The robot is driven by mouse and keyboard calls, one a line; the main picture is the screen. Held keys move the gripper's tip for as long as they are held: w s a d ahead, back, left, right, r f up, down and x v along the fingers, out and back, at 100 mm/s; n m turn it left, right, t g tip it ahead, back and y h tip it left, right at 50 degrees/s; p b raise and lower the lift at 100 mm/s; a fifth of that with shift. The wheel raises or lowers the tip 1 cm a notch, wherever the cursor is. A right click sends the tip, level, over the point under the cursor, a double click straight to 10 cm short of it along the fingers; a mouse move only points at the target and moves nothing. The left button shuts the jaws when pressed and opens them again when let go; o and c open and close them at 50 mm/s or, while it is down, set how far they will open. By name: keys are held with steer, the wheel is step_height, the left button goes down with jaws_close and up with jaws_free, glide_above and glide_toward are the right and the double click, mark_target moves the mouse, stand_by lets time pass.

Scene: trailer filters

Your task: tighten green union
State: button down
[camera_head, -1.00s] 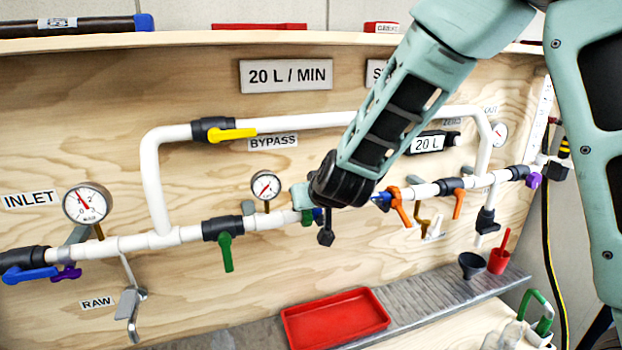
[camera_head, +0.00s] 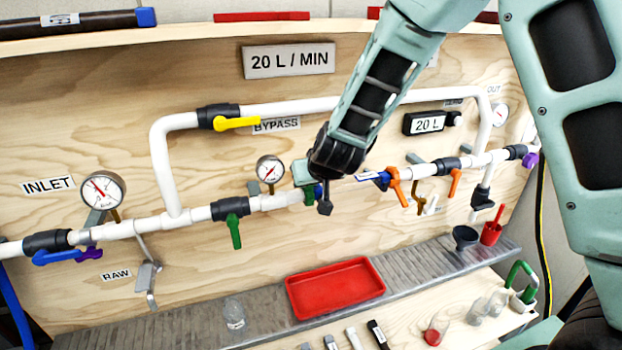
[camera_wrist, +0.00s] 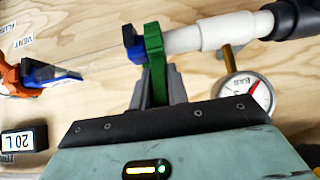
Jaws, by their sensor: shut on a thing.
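The green union (camera_wrist: 154,62) sits at the end of a white pipe (camera_wrist: 205,33), with a blue piece (camera_wrist: 132,45) against its far side in the wrist view. The grey fingers of my gripper (camera_wrist: 158,88) are shut on the green union. In the head view my gripper (camera_head: 308,178) is at the pipe end right of the small gauge and hides most of the union. Only a bit of the blue piece (camera_head: 319,190) shows there. The exact turn of the union cannot be told.
An orange union (camera_head: 395,186) with a blue piece is to the right, across a gap of bare board. A green valve handle (camera_head: 234,232) and a small gauge (camera_head: 270,169) are close on the left. A red tray (camera_head: 335,288) rests on the ledge below.

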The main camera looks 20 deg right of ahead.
steer(key=c, duration=1.4)
jaws_free()
steer(key=shift+w, duration=0.15)
steer(key=shift+o, duration=0.2)
steer(key=p+v, duration=0.5)
steer(key=v, duration=1.2)
steer(key=shift+s, duration=0.25)
steer(key=shift+r, duration=0.15)
